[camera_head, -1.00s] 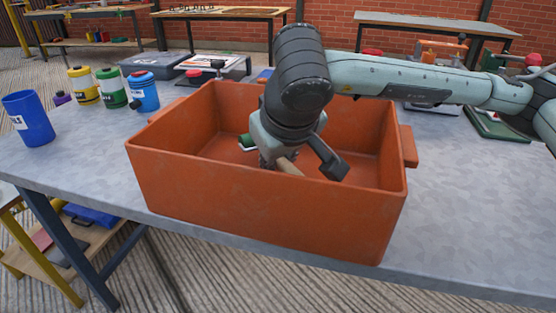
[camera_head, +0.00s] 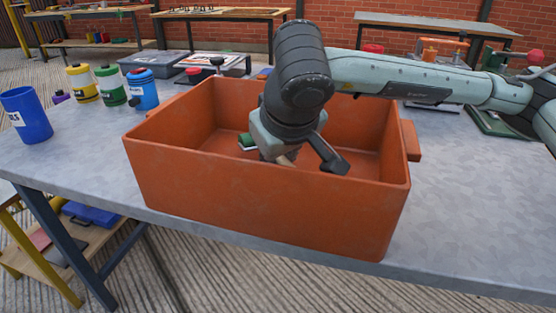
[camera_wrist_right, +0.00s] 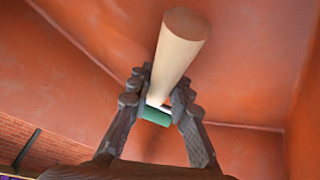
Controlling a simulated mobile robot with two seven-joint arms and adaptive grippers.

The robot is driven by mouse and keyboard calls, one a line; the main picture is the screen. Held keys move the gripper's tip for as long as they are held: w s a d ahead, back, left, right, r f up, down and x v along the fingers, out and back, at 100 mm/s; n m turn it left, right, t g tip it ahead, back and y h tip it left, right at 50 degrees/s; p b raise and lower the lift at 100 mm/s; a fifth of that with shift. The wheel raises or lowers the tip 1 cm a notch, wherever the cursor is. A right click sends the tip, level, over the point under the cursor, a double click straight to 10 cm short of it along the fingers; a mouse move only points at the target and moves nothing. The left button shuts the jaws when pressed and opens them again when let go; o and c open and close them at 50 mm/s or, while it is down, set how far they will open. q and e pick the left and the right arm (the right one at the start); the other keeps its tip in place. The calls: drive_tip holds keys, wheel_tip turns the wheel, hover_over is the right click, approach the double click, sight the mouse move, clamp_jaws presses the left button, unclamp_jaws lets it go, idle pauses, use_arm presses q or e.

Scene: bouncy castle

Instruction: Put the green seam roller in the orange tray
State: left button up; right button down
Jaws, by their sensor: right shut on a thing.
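The orange tray (camera_head: 240,200) is a deep open box on the grey table. My right gripper (camera_head: 284,150) reaches down inside its walls. It is shut on the green seam roller, which has a green roll (camera_head: 246,140) and a pale wooden handle (camera_head: 286,160). In the right wrist view the fingers (camera_wrist_right: 160,88) close around the handle (camera_wrist_right: 180,48) near the green roll (camera_wrist_right: 155,116), and the handle's round end points toward the camera. I cannot tell whether the roller touches the tray floor. My left gripper is not in view.
A blue cup (camera_head: 27,114) and yellow, green and blue bottles (camera_head: 142,90) stand left of the tray. Dark cases (camera_head: 155,66) lie behind it. A green-based item (camera_head: 500,121) is at the far right. The table right of the tray is mostly clear.

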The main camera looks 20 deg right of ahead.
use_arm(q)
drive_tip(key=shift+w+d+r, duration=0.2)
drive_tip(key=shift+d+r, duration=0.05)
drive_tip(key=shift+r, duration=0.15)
use_arm(e)
drive_tip(key=c, duration=1.4)
unclamp_jaws()
drive_tip(key=shift+f, duration=0.1)
drive_tip(key=shift+s+r+p, duration=0.2)
drive_tip(key=shift+r+p, duration=0.7)
drive_tip(key=shift+r, duration=0.2)
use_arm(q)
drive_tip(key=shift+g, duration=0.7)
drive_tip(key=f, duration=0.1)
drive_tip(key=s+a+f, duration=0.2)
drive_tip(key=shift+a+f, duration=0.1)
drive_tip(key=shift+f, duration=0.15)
use_arm(e)
drive_tip(key=v, duration=1.1)
drive_tip(key=shift+a, duration=0.1)
